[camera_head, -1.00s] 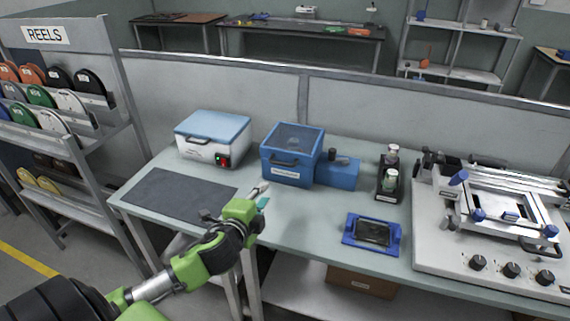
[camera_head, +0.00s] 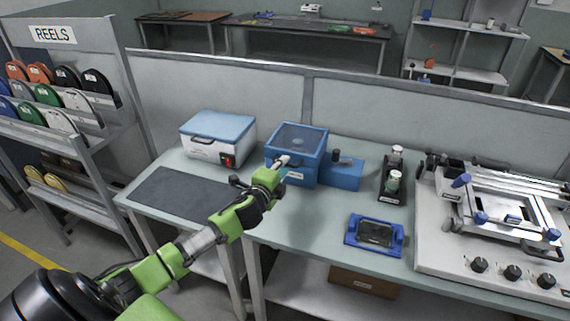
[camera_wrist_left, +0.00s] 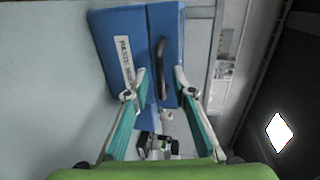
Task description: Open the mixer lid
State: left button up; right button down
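The mixer (camera_head: 300,176) is a blue box with a blue-framed, see-through lid (camera_head: 297,138), which is down. It stands on the bench in the middle of the head view. My left gripper (camera_head: 283,163) is in front of its front face and hides part of the handle there. In the left wrist view, the mixer (camera_wrist_left: 118,42) fills the upper middle, with its white label and dark handle (camera_wrist_left: 160,68). The fingers of my left gripper (camera_wrist_left: 160,80) are apart, one to each side of the handle's lower end. Contact cannot be told. My right gripper is not in view.
A white box with a blue top (camera_head: 218,137) stands left of the mixer. A dark mat (camera_head: 175,192) lies in front of it. To the right are a black bottle holder (camera_head: 393,180), a blue fixture (camera_head: 375,234) and a large white machine (camera_head: 495,230).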

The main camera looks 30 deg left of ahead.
pick_arm(q)
jog(key=shift+x, duration=1.1)
